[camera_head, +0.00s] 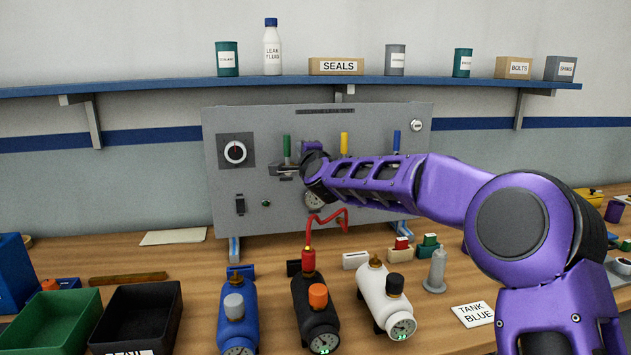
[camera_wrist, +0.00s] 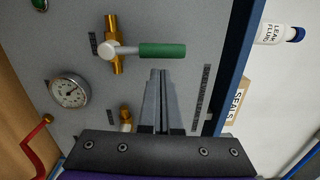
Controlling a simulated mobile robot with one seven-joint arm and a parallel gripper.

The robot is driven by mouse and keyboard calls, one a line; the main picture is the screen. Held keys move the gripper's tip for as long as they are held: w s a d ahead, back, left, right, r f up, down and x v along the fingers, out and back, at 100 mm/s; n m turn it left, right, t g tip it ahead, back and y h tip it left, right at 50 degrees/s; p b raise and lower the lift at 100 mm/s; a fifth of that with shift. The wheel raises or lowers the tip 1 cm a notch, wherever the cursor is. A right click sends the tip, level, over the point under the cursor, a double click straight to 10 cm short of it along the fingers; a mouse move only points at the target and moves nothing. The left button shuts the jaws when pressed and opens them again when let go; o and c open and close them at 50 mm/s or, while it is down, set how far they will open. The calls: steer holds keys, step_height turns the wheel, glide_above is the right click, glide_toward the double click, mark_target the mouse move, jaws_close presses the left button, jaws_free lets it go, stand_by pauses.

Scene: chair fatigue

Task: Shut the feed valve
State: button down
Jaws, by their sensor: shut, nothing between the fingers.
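A grey panel (camera_head: 270,215) stands at the back of the bench. It carries a valve lever with a green handle (camera_head: 287,147), one with a yellow handle (camera_head: 344,143) and one with a blue handle (camera_head: 396,141). All three handles point up. I cannot read which one is the feed valve. My gripper (camera_head: 283,170) is by the green lever. In the wrist view, which is turned sideways, my gripper (camera_wrist: 159,74) is shut and empty, its tips just beside the green handle (camera_wrist: 162,50) with its brass valve body (camera_wrist: 114,48). I cannot tell whether they touch.
A gauge (camera_wrist: 69,91) and a red hose (camera_head: 326,222) are near my gripper. Blue (camera_head: 231,312), black (camera_head: 308,300) and white (camera_head: 377,300) tanks stand below on the bench. A shelf (camera_head: 300,82) with several containers runs above the panel.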

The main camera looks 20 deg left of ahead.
steer(key=shift+s+a+r+n, duration=0.2)
steer(key=shift+a+n, duration=0.1)
steer(key=shift+n, duration=0.3)
steer(key=shift+f, duration=0.1)
